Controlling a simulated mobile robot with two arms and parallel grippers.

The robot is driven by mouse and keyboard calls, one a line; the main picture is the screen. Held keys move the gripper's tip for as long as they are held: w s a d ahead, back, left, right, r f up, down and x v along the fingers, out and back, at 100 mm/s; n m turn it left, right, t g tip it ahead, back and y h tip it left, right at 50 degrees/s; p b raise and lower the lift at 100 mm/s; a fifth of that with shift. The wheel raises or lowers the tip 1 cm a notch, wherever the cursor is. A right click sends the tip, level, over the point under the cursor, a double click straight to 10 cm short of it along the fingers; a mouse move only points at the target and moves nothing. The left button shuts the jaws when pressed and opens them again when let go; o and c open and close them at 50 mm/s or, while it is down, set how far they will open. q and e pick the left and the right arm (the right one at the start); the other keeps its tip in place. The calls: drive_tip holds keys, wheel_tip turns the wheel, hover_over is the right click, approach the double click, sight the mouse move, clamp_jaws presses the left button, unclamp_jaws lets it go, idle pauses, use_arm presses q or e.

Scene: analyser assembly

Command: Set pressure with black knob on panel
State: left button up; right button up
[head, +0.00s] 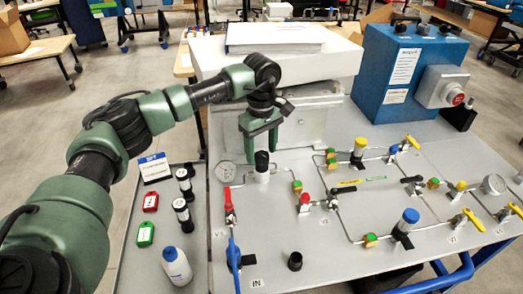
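A black knob (262,158) tops a pale cylindrical regulator (261,176) on the grey panel (330,262), beside a round gauge (226,171). My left gripper (263,156) is green and points down at this knob. Its two fingers are apart, and in the picture the knob shows between their tips. I cannot tell whether a finger touches it. Another small black knob-like part (295,261) stands near the panel's front edge.
Yellow-topped (358,150) and blue-topped (407,222) regulators, pipes and valve levers stand to the right. A blue box (384,72) with a red button (457,98) is behind.

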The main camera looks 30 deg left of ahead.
sight(261, 154)
use_arm(q)
wheel_tip(261, 154, up, 8)
drive_tip(key=shift+f+b, duration=0.2)
drive_tip(key=shift+b, duration=0.25)
idle(0.5)
